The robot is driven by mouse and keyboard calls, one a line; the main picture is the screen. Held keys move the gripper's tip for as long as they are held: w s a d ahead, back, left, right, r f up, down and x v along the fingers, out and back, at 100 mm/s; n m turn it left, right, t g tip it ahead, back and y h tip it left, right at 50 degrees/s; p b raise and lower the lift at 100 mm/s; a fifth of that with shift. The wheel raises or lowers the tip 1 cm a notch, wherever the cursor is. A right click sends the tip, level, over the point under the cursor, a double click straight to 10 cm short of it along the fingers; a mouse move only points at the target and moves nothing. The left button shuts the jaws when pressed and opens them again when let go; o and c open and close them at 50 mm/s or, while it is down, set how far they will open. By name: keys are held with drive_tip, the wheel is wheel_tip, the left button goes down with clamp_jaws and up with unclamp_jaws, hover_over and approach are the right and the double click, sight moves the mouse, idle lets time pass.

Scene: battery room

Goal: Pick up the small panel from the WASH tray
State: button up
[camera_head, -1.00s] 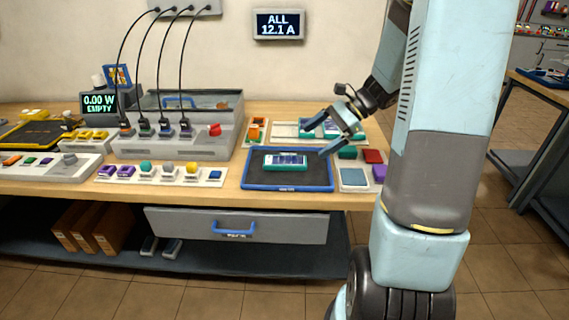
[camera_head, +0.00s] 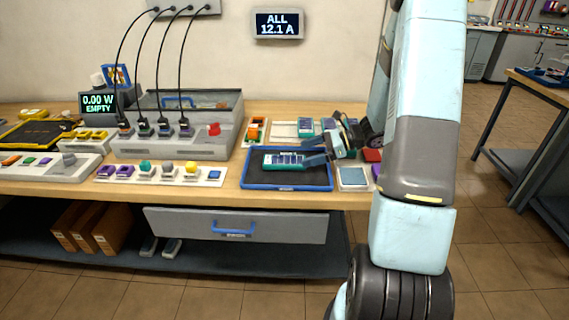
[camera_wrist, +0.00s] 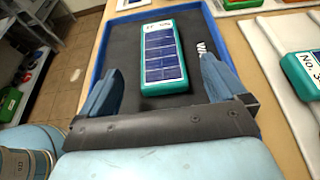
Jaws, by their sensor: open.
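The small panel, teal-framed with dark blue cells, lies flat on the dark floor of the blue-rimmed tray (camera_head: 290,188). It shows in the head view (camera_head: 280,160) and in the wrist view (camera_wrist: 163,58). The tray's blue rim (camera_wrist: 214,25) also shows in the wrist view, with a partly hidden label starting with W beside my right finger. My gripper (camera_head: 308,150) is open and empty, reaching in from the right over the tray. In the wrist view its fingertips (camera_wrist: 160,65) are on either side of the panel's near part, apart from it. Their exact height is unclear.
A pale rack (camera_head: 282,129) with teal-framed panels stands behind the tray; one panel (camera_wrist: 303,72) is close on the right in the wrist view. A grey-blue pad (camera_head: 353,177) and a red block (camera_head: 372,156) are right of the tray. A row of colored knobs (camera_head: 160,173) is left.

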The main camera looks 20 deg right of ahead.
sight(287, 160)
drive_tip(key=shift+x, duration=3.65)
drive_tip(key=shift+f, duration=0.15)
drive_tip(key=c, duration=1.2)
drive_tip(key=shift+o, duration=0.2)
